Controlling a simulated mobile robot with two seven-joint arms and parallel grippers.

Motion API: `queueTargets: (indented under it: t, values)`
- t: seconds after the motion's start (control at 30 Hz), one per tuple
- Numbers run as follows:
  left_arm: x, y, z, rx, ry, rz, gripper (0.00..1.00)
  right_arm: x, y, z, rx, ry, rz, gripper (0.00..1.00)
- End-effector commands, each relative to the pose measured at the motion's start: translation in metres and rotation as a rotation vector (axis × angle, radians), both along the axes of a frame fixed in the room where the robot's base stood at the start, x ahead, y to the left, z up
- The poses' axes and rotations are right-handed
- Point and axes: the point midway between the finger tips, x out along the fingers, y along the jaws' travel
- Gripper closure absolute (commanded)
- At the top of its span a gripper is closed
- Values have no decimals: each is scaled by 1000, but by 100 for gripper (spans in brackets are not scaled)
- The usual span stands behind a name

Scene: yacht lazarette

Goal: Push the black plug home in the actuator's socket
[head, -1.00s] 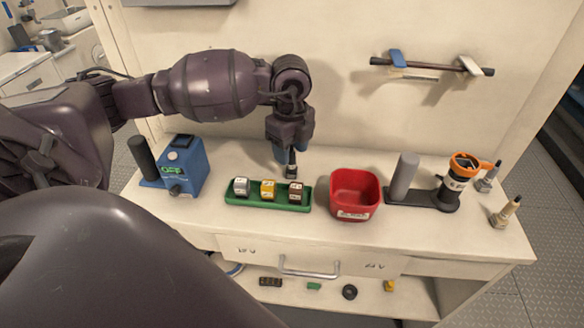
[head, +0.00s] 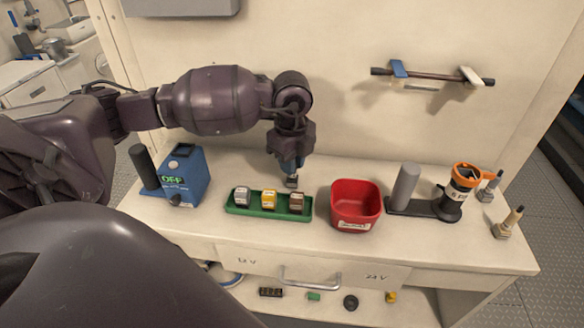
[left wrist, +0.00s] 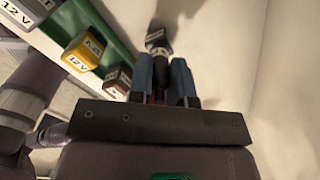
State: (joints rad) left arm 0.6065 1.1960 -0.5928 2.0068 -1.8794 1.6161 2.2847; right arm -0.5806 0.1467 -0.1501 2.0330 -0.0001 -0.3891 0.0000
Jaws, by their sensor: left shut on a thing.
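My left gripper (head: 289,166) points down over the bench, just behind the brown block's end of the green tray. A blue box marked OFF (head: 185,178) stands at left. An orange-topped device (head: 463,183) stands at right on a dark base. I cannot tell which is the actuator. My right gripper is not in view.
The green tray (head: 254,212) holds silver, yellow and brown blocks in a row. A red bin (head: 355,206) stands right of it. Two upright connectors (head: 508,223) stand at the bench's right end. A wall rail (head: 432,75) is above. Small parts lie on the shelf below.

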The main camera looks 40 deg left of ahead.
Motion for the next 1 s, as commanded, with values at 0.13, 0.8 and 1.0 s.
queueTargets:
  t: [0.13,0.8,1.0]
  values:
    - [1,0,21,0,-6,0,100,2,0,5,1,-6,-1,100]
    - [0,0,98,1,-1,0,100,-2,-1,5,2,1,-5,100]
    - [0,0,97,0,-1,0,100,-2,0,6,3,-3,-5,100]
